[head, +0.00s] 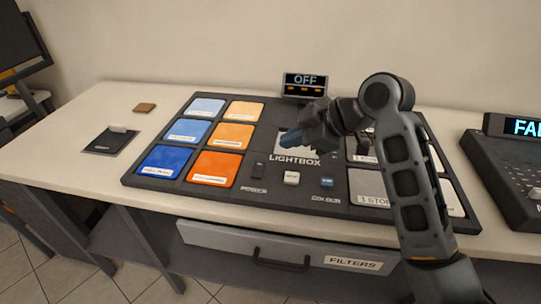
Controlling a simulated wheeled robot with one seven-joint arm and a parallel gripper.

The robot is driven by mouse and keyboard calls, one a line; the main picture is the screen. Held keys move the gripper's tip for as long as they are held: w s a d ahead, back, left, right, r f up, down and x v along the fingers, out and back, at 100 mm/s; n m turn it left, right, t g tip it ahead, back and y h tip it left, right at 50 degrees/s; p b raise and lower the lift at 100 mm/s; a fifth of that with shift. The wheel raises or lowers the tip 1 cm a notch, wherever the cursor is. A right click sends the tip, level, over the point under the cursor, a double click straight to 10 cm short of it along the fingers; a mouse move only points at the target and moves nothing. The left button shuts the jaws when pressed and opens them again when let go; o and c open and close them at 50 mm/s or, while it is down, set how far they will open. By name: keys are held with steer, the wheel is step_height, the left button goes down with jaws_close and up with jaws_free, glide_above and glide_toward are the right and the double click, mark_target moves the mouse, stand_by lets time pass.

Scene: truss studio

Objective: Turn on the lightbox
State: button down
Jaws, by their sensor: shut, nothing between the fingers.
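The lightbox is part of a dark panel (225,188) on the table, with the word LIGHTBOX below a pale square window (312,151). A small display (305,85) behind it reads OFF. A dark switch (258,170) sits above a label that seems to read POWER. Right of it are a white button (291,178) and a blue button (327,183) marked COLOUR. My gripper (288,138) is shut and empty, above the panel near the pale window, which it partly hides. It appears apart from the switch and buttons.
Blue and orange filter tiles (215,168) fill the panel's left side; grey tiles (368,187) are on the right, partly behind my arm. A dark console (510,165) stands far right. A drawer (290,248) marked FILTERS is below. The table's left has free room.

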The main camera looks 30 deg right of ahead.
glide_above(270, 171)
steer(key=s, duration=0.1)
steer(key=f, duration=0.3)
steer(key=f+p, duration=0.1)
steer(key=shift+s+a+f, duration=0.2)
steer(key=shift+a+f, duration=0.05)
steer(key=shift+a, duration=0.05)
steer(key=f, duration=0.2)
steer(key=w+f, duration=0.1)
steer(key=shift+d, duration=0.25)
steer(key=shift+w+d+f+p, duration=0.15)
steer(key=shift+f+p, duration=0.15)
steer(key=shift+f, duration=0.25)
